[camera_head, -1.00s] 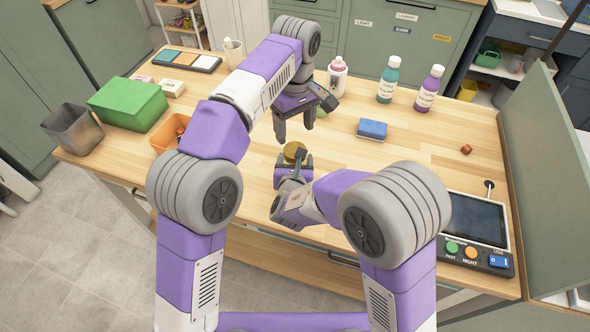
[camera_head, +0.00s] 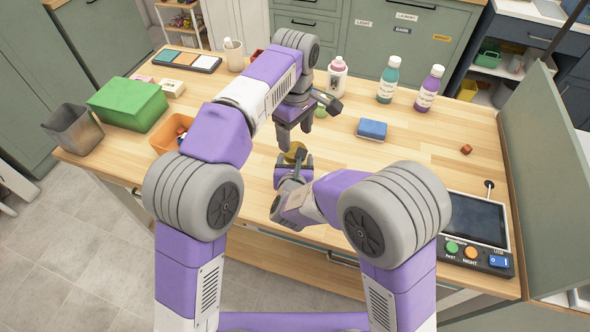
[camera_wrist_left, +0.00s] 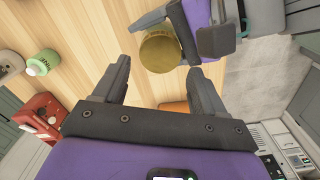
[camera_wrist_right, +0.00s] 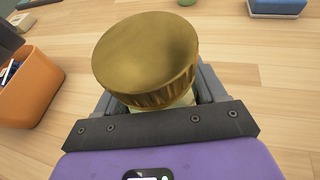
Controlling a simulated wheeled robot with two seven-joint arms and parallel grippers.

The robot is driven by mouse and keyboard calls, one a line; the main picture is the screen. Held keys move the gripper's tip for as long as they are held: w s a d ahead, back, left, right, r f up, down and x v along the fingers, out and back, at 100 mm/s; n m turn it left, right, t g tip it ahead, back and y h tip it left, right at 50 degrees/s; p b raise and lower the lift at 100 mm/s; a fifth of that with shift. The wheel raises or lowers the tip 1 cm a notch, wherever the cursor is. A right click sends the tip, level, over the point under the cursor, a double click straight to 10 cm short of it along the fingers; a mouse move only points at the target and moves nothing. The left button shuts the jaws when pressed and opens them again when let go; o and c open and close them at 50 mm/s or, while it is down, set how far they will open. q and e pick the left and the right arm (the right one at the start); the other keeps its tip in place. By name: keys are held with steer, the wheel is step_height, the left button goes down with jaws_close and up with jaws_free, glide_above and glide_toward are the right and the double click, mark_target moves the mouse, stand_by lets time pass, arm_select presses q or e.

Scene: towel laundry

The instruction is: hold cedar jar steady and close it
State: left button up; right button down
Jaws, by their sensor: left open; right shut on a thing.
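The jar has a gold ribbed lid (camera_wrist_right: 148,55) on top of a pale body (camera_wrist_right: 180,103), which is mostly hidden. I cannot tell whether the lid is tight. My right gripper (camera_head: 294,164) is shut on the jar body below the lid, at the front of the table. The lid also shows in the left wrist view (camera_wrist_left: 160,52). My left gripper (camera_head: 294,139) is open and empty, fingers pointing down just above the lid. In the left wrist view, the lid lies between and beyond its fingertips.
An orange bin (camera_head: 170,133), green box (camera_head: 128,104) and grey bin (camera_head: 72,129) stand left. A blue sponge-like block (camera_head: 372,130) lies right of the jar, with bottles (camera_head: 387,80) behind. A control panel (camera_head: 475,225) sits front right. The middle right tabletop is mostly clear.

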mark_target(295, 150)
arm_select(q)
steer(key=shift+f, duration=2.25)
steer(key=c, duration=0.9)
steer(key=m, duration=0.8)
steer(key=shift+m, duration=0.3)
steer(key=m, duration=0.3)
steer(key=shift+m, duration=0.4)
steer(key=m, duration=0.4)
steer(key=shift+m, duration=0.3)
